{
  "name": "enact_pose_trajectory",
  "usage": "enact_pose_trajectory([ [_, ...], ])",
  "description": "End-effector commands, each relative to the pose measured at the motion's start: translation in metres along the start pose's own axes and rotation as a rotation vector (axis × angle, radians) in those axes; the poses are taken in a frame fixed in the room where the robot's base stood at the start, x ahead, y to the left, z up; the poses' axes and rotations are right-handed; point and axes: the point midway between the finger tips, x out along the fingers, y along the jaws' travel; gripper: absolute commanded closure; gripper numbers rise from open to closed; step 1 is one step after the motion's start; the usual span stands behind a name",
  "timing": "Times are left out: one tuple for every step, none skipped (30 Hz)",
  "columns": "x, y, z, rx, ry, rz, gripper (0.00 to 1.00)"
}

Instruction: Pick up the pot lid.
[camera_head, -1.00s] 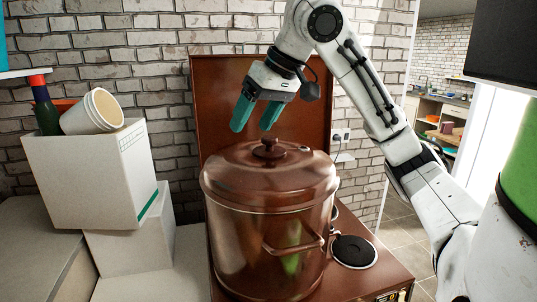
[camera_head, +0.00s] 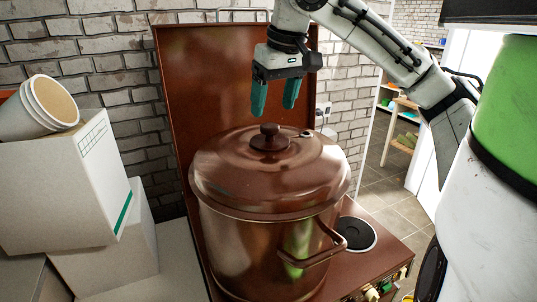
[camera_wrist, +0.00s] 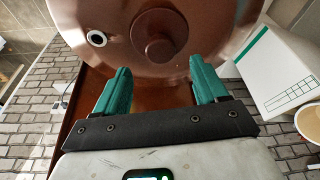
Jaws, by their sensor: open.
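The pot lid (camera_head: 222,168) is brown, shiny and round, and sits on a large brown pot (camera_head: 240,245). Its knob (camera_head: 269,137) stands up at the middle. My gripper (camera_head: 273,112) is open and empty, with two green fingers pointing down just above and slightly behind the knob. In the wrist view, the lid (camera_wrist: 105,55) fills the top, with its knob (camera_wrist: 158,35) between and ahead of the fingertips of my gripper (camera_wrist: 158,72). The fingers do not enclose the knob.
The pot stands on a brown stove with a raised back panel (camera_head: 235,90) behind my gripper. A bare burner (camera_head: 355,233) is at the right. White boxes (camera_head: 65,185) with stacked cups (camera_head: 42,105) stand at the left. A brick wall is behind.

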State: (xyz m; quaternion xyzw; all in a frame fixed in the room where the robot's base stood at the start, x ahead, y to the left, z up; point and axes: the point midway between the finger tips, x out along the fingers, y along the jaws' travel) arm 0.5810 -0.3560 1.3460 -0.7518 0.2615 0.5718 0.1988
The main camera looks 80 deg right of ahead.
Motion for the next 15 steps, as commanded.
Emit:
enact_pose_trajectory([
  [0.004,0.0,0.001,0.0,-0.001,0.0,0.28],
  [0.007,0.0,0.001,-0.001,-0.002,0.0,0.28],
  [0.011,-0.001,0.002,-0.001,-0.002,-0.001,0.28],
  [0.016,-0.001,0.003,-0.001,-0.003,0.0,0.28],
  [0.02,-0.001,0.003,-0.001,-0.002,0.0,0.28],
  [0.026,-0.001,0.004,-0.001,-0.003,0.0,0.28],
  [0.031,-0.001,0.004,-0.001,-0.002,0.0,0.28],
  [0.036,-0.001,0.004,-0.001,-0.003,-0.001,0.28],
  [0.041,-0.001,0.004,-0.001,-0.002,-0.001,0.28],
  [0.043,-0.001,0.004,-0.001,-0.002,0.0,0.28],
  [0.046,-0.001,0.004,-0.001,-0.001,0.0,0.28],
  [0.048,-0.002,0.004,-0.001,-0.001,-0.001,0.28],
  [0.049,-0.002,0.004,-0.001,0.0,-0.001,0.28],
  [0.05,-0.002,0.004,-0.002,0.0,-0.001,0.28],
  [0.051,-0.002,0.004,-0.001,0.0,-0.001,0.28],
])
